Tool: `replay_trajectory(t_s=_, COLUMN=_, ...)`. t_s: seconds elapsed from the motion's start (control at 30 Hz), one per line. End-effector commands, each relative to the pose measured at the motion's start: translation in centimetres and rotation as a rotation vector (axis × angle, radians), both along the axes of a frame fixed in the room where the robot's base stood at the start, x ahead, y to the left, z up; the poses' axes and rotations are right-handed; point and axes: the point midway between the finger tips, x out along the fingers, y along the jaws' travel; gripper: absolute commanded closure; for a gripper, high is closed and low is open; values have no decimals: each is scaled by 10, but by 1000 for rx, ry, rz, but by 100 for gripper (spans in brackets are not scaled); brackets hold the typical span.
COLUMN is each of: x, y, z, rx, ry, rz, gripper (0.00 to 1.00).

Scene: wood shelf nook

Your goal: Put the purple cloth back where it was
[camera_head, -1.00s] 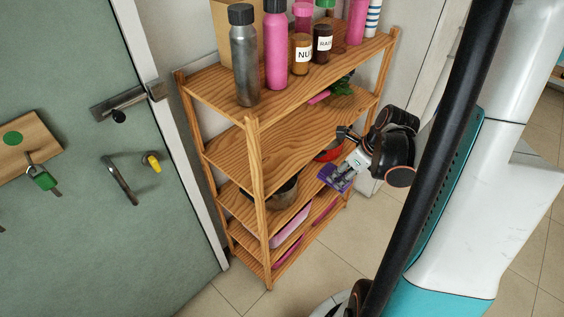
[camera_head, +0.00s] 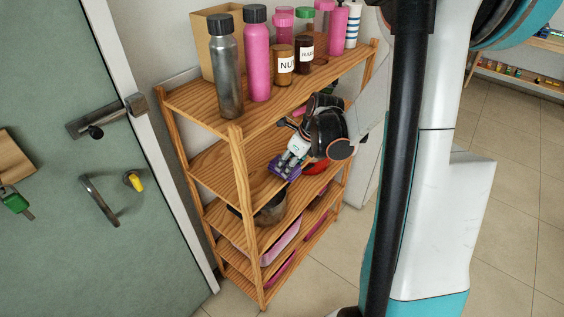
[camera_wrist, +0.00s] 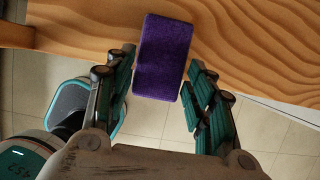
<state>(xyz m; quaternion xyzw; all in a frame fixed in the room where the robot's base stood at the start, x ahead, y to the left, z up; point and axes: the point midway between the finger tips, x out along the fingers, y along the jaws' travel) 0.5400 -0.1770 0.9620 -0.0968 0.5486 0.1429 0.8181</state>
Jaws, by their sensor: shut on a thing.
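My gripper (camera_head: 291,157) is shut on the purple cloth (camera_head: 285,168). It holds the cloth at the open front of the wooden shelf (camera_head: 236,165), about level with the second board from the top. In the wrist view the cloth (camera_wrist: 163,55) is a flat purple rectangle between the two fingers of my gripper (camera_wrist: 160,65). Its far part overlaps the board's front edge (camera_wrist: 250,45) in that view. I cannot tell whether it touches the board.
Bottles and jars, including a grey bottle (camera_head: 225,75) and a pink bottle (camera_head: 258,60), crowd the top board. A dark pot (camera_head: 271,208) stands on a lower board and a red item (camera_head: 316,166) sits behind my gripper. A green door (camera_head: 75,190) is on the left.

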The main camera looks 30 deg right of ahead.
Motion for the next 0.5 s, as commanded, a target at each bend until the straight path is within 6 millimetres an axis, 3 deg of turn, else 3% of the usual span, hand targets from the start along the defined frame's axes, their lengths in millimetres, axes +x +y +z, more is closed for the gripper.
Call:
replay_trajectory(t_s=0.27, x=37, y=14, z=-3, rx=0, ry=-1, rz=3, gripper=70)
replay_trajectory(t_s=0.33, x=34, y=12, z=-15, rx=0, ry=-1, rz=1, gripper=70)
replay_trajectory(t_s=0.5, x=33, y=12, z=-15, rx=0, ry=0, rz=1, gripper=73)
